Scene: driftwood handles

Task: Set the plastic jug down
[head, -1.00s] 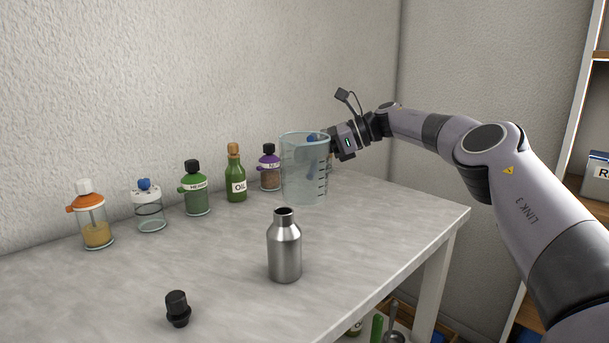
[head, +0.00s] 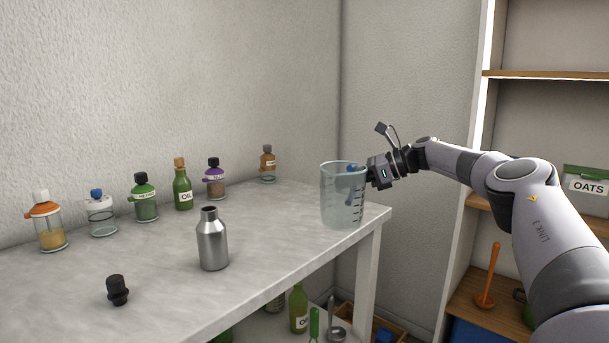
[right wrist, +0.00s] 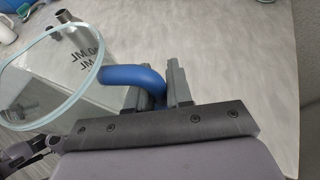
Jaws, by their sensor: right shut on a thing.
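The plastic jug (head: 341,200) is clear, with dark graduation marks and a blue handle. In the head view it is upright at the right end of the grey table (head: 290,230), near the corner. I cannot tell whether its base touches the tabletop. My right gripper (head: 364,174) comes from the right and is shut on the handle. In the right wrist view the blue handle (right wrist: 128,76) runs between the two fingers (right wrist: 160,85), and the jug's rim (right wrist: 70,27) shows at left.
A steel bottle (head: 212,240) stands open on the table, left of the jug. A black stopper (head: 117,290) lies at the front left. Several jars and a green oil bottle (head: 182,188) line the wall. Shelves (head: 540,74) stand at right. Tabletop between steel bottle and jug is clear.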

